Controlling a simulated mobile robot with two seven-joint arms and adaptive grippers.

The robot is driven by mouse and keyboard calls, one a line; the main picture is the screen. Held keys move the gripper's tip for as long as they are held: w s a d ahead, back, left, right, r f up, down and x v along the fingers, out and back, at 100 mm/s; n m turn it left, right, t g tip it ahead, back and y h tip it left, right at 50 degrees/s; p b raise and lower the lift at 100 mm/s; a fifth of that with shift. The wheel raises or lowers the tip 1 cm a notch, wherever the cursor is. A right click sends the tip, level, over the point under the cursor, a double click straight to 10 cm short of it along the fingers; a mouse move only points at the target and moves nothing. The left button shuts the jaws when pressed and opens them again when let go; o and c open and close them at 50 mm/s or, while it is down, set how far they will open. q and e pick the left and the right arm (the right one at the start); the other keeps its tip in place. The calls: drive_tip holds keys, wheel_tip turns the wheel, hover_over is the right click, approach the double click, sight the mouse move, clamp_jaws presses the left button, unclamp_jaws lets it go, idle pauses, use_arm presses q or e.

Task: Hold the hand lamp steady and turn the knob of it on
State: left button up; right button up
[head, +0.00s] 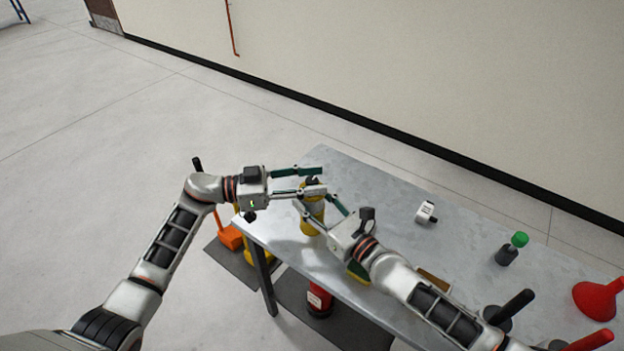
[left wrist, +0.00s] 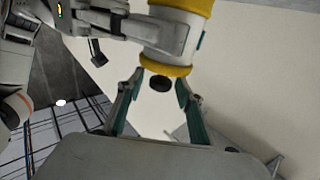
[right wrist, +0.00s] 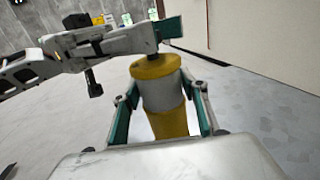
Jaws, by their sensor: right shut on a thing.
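The hand lamp (head: 312,222) is a yellow and white cylinder at the left end of the table, upright and partly covered by my grippers. My right gripper (head: 320,207) is shut on its body; the right wrist view shows the white middle (right wrist: 162,95) between the two fingers. The dark knob (left wrist: 160,83) on the lamp's yellow cap sits between the fingers of my left gripper (left wrist: 160,88), with gaps on both sides. In the head view my left gripper (head: 312,180) reaches across the lamp's top from the left. Whether the lamp's base touches the table cannot be told.
On the grey metal table (head: 400,252) are a small white item (head: 426,212), a green-topped dark item (head: 512,248) and a red funnel (head: 597,298). An orange item (head: 229,236) is on the floor at left.

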use_arm(q)
clamp_jaws()
drive_tip(key=shift+d+g, duration=0.1)
drive_tip(key=shift+g, duration=0.2)
drive_tip(key=shift+s+d+f+m+g, duration=0.1)
drive_tip(key=shift+d+m+g, duration=0.05)
drive_tip(key=shift+m+g, duration=1)
drive_tip(key=shift+s+d+f+m+g, duration=0.1)
drive_tip(key=shift+m+g, duration=0.65)
drive_tip(key=shift+g, duration=1.2)
drive_tip(key=shift+a+r+m, duration=0.1)
drive_tip(key=shift+a+m, duration=0.05)
drive_tip(key=shift+m, duration=0.25)
drive_tip(key=shift+a, duration=0.1)
